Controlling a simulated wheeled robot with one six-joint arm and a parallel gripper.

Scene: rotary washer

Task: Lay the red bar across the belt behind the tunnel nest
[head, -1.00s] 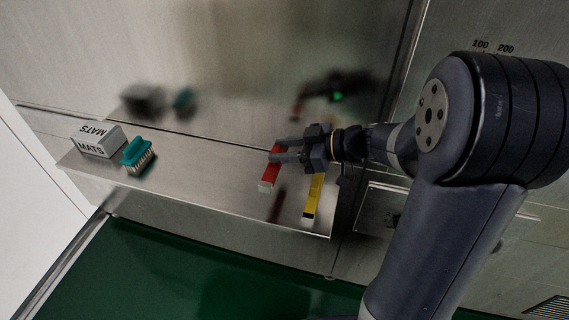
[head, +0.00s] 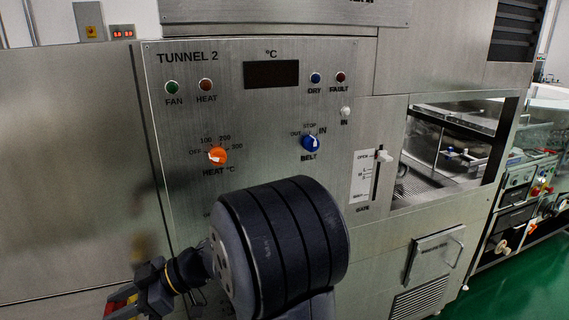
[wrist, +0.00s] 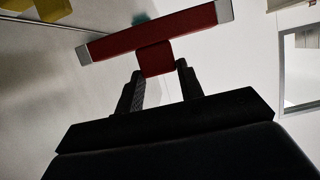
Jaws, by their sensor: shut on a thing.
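My gripper (wrist: 159,70) is shut on the short red tab in the middle of the red bar (wrist: 112,42). The bar has pale grey ends and lies across in front of the fingers, slightly tilted in the wrist view. In the head view my gripper (head: 140,299) is at the lower left edge, partly cut off, with a bit of the red bar (head: 114,301) showing. A perforated surface, perhaps the belt (head: 412,188), shows inside the opening at the right. I cannot make out the tunnel nest.
The TUNNEL 2 panel (head: 250,110) carries an orange heat knob (head: 217,156), a blue belt knob (head: 311,143) and a white gate lever (head: 384,156). A drawer-like door (head: 435,252) with a handle sits below the opening. Yellow blocks (wrist: 50,9) show in the wrist view.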

